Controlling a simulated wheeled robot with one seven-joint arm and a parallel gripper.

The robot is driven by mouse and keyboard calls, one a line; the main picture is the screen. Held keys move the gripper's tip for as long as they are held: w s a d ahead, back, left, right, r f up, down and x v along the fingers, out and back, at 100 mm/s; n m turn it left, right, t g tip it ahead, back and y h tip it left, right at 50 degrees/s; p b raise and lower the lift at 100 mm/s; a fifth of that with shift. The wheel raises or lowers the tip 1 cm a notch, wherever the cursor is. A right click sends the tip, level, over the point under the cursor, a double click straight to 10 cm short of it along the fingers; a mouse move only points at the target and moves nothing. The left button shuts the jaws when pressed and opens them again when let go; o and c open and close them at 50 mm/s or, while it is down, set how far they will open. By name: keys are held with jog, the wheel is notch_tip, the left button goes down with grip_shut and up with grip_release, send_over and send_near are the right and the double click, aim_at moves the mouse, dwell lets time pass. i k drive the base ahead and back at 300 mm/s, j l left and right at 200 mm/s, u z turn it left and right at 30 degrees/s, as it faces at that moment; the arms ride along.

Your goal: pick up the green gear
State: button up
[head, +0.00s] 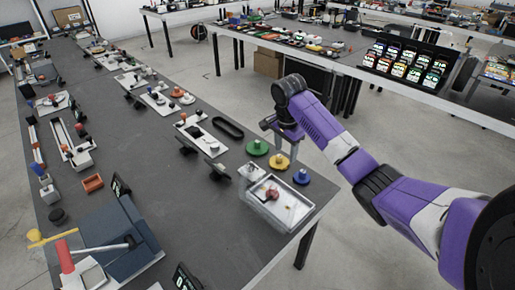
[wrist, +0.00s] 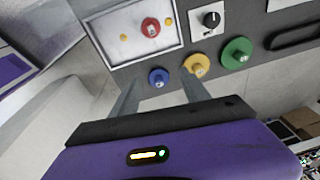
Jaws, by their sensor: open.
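The green gear (head: 257,147) is a round disc with a raised hub, lying on the dark table near its right edge. In the wrist view the green gear (wrist: 236,53) is at the upper right, to the right of the right finger. A yellow gear (head: 279,161) and a blue gear (head: 301,176) stand in a row with it. My gripper (head: 283,148) is open and empty, close to the row at the table edge. In the wrist view my gripper's fingers (wrist: 160,82) point toward the blue gear (wrist: 158,77) and yellow gear (wrist: 196,65), apart from the green one.
A clear-walled tray (head: 275,205) with a red knob stands just in front of the gears. A black oval belt (head: 228,127) lies beyond the green gear. Panels with knobs and switches fill the table to the left. Open floor lies to the right.

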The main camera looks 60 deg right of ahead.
aim_at(256, 148)
jog(key=i+l, duration=0.8)
jog(key=l, duration=0.1)
